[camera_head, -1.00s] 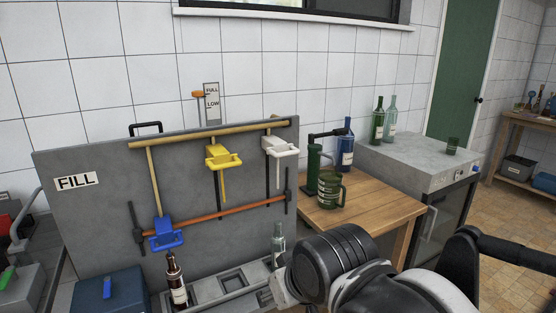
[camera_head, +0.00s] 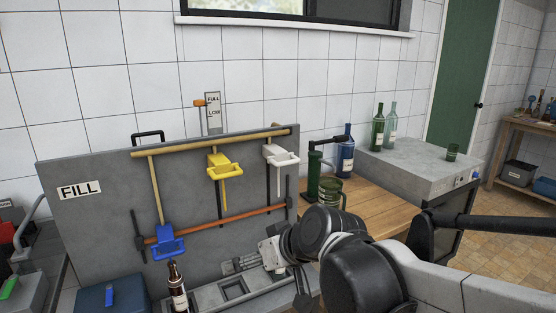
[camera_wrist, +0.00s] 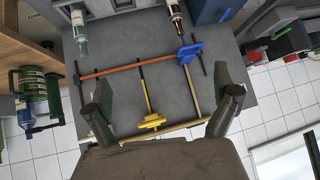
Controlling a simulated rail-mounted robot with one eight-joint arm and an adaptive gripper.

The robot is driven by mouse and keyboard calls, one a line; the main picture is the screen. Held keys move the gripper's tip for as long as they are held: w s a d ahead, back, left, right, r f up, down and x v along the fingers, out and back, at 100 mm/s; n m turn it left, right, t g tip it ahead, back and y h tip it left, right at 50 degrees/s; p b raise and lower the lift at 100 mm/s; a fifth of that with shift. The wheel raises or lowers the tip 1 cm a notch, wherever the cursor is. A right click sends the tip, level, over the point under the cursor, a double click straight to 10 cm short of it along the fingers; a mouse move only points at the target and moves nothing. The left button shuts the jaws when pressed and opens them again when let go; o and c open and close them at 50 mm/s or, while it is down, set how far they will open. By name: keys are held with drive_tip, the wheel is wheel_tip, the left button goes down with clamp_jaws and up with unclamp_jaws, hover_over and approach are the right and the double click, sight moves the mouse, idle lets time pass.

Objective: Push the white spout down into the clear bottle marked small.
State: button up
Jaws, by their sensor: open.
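The white spout (camera_head: 282,155) sits high at the right of the grey panel, below the wooden rail. In the wrist view I cannot make it out; a finger likely covers it. A clear bottle (camera_wrist: 80,38) stands at the panel's foot in the wrist view, its label too small to read. In the head view my arm hides this bottle. My gripper (camera_head: 232,266) is open and empty, low in front of the panel, below and left of the white spout. Its two spread fingers also show in the wrist view (camera_wrist: 168,92), apart from the spouts.
A yellow spout (camera_head: 222,167) and a blue spout (camera_head: 166,242) are on the panel, with an orange bar (camera_head: 225,219) across it. A brown bottle (camera_head: 178,287) stands below the blue spout. A wooden table (camera_head: 385,212) with a green mug is at right.

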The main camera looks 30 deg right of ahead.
drive_tip(key=w+d+r+t+p, duration=0.2)
drive_tip(key=w+d+r+t, duration=0.25)
drive_tip(key=w+d, duration=0.45)
drive_tip(key=m+t+h+p, duration=0.1)
drive_tip(key=t+h+p, duration=0.1)
drive_tip(key=t+p, duration=0.15)
approach(289, 163)
drive_tip(key=shift+t, duration=0.4)
drive_tip(key=w, duration=1)
drive_tip(key=shift+w+a+f, duration=0.2)
drive_tip(key=shift+w+f, duration=0.2)
drive_tip(key=shift+c, duration=0.3)
